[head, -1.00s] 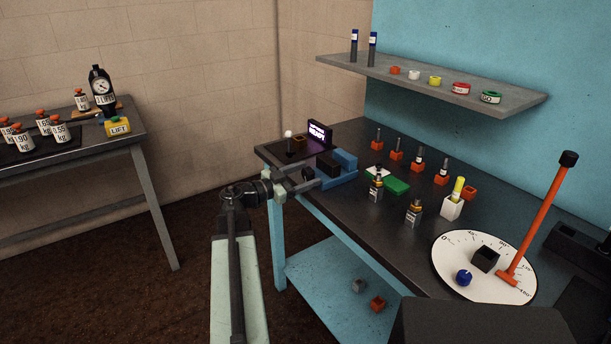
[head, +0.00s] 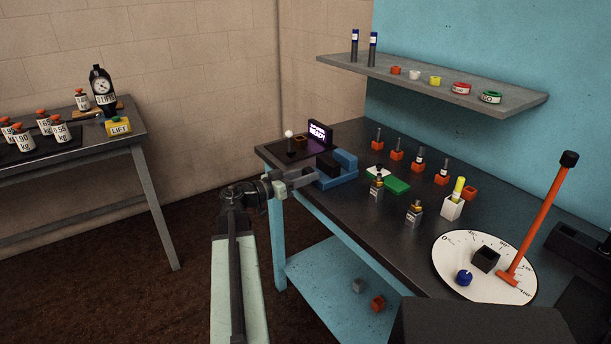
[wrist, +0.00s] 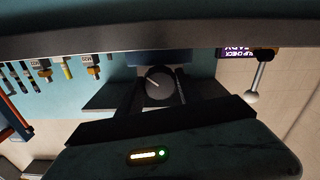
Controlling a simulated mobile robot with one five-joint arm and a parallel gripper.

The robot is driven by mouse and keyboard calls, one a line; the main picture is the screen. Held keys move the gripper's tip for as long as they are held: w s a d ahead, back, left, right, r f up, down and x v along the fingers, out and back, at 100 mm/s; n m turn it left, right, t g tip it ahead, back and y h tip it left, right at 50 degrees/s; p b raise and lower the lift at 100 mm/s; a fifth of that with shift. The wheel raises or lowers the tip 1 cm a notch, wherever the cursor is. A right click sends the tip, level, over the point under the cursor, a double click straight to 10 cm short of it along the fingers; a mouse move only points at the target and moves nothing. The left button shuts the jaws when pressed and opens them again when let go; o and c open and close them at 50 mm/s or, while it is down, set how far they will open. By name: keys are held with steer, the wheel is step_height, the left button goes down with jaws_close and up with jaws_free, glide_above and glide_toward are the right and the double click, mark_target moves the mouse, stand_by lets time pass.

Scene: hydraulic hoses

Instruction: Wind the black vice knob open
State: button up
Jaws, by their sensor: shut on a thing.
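The blue vice (head: 345,172) with a dark jaw block (head: 327,165) stands at the near left corner of the dark bench. My gripper (head: 306,178) reaches it from the left, level with its near end. In the wrist view the round black knob (wrist: 160,83) with a pale line across its face sits between my two fingers (wrist: 158,90), which are shut on it. The pale line slants from upper left to lower right. In the head view the knob is hidden by my fingers.
A white-tipped lever (head: 289,136) and a lit sign (head: 319,134) stand just behind the vice. A green block (head: 397,187) and several fittings stand to its right. A dial (head: 450,262) with an orange lever (head: 540,220) lies farther right. The floor left of the bench is clear.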

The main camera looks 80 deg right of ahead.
steer(key=o, duration=1.4)
steer(key=shift+c, duration=0.2)
steer(key=v, duration=0.8)
